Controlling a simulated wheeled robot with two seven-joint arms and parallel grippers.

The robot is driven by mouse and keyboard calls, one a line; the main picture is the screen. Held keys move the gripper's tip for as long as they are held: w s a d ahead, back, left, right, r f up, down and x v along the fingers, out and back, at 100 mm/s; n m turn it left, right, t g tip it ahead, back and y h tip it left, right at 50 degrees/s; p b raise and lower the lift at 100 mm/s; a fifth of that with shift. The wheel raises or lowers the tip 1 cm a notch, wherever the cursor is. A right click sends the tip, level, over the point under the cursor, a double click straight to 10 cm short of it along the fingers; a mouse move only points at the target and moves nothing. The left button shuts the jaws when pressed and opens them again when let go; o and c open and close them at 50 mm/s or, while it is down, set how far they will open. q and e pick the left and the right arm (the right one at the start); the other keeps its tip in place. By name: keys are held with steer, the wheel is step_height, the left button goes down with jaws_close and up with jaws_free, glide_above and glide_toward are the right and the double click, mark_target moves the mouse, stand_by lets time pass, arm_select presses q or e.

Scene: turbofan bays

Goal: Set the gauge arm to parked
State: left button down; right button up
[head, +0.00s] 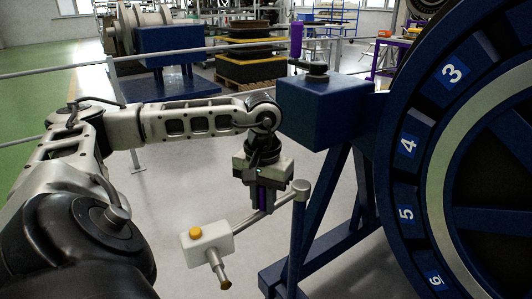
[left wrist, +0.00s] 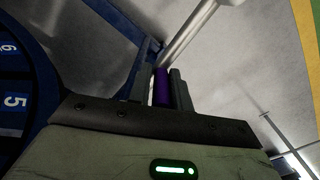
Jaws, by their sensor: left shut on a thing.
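The gauge arm (head: 245,222) is a grey rod. It runs from a pivot on top of a blue post (head: 298,215) down-left to a white box (head: 207,240) with a yellow button and a brass-tipped probe. The arm points away from the large blue ring. My left gripper (head: 262,203) comes down from above and is shut on the arm's purple grip. In the left wrist view the purple grip (left wrist: 161,88) lies between the two dark fingers, with the grey rod (left wrist: 195,35) running beyond it. My right gripper is not in view.
The blue ring (head: 400,190) with numbered plates 3 to 6 fills the right side. A blue box (head: 322,107) on the stand is close to my left wrist. Rails and a pallet stack (head: 250,68) are behind. Open grey floor lies around the white box.

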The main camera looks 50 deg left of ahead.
arm_select(q)
steer(key=shift+s+a+f, duration=0.2)
steer(key=shift+a, duration=0.4)
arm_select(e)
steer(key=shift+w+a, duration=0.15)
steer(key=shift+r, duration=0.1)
arm_select(q)
steer(key=c, duration=1.4)
jaws_free()
steer(key=shift+a+f, duration=0.1)
steer(key=shift+o, duration=0.2)
steer(key=shift+w, duration=0.1)
